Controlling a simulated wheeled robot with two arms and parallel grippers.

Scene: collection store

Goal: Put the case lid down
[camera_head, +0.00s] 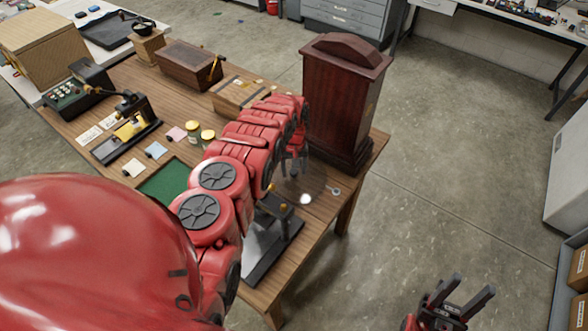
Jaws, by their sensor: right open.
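I cannot single out the case lid for certain. A tall dark red-brown wooden case (340,95) with an arched top stands upright at the table's far right corner. My left arm reaches over the table, and its gripper (293,162) is just left of the case's foot. Its fingers are small and partly hidden by the arm, so their opening is unclear. A see-through rounded thing (305,185) with a bright highlight shows just below that gripper; whether it is held is unclear. My right gripper (464,296) is open and empty over the floor, right of the table.
The wooden table (305,238) also bears a dark brown box (188,66), a lighter box (238,92), yellow-lidded jars (207,136), a green mat (166,183), a black-framed device (127,128) and a small ring-ended tool (335,190). The floor to the right is clear.

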